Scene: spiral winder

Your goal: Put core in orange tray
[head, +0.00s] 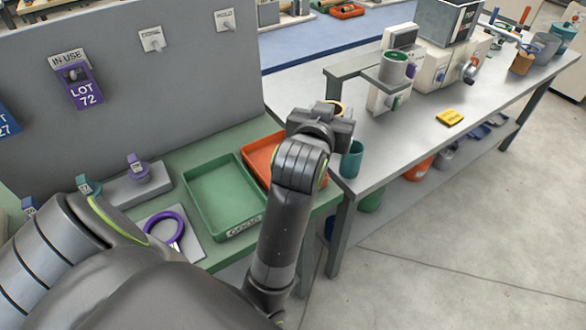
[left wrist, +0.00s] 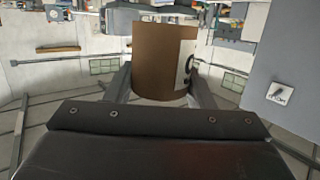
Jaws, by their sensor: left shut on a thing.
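The core is a brown cylinder (left wrist: 155,62) with a pale label on its side, held between the two fingers in the left wrist view. In the head view only a bit of its rim (head: 341,105) shows beyond my wrist. My left gripper (left wrist: 162,84) is shut on the core. In the head view my left gripper (head: 328,118) is above the bench edge, to the upper right of the orange tray (head: 257,152). The orange tray lies right of the green tray and is partly hidden by my arm. My right gripper is not in view.
The green tray (head: 222,196) looks empty. A purple ring tool (head: 165,228) lies to its left. A teal cup (head: 351,160) stands on the grey bench (head: 400,140) near my gripper. A machine with a green-grey cup (head: 394,68) and a yellow pad (head: 450,117) are further right.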

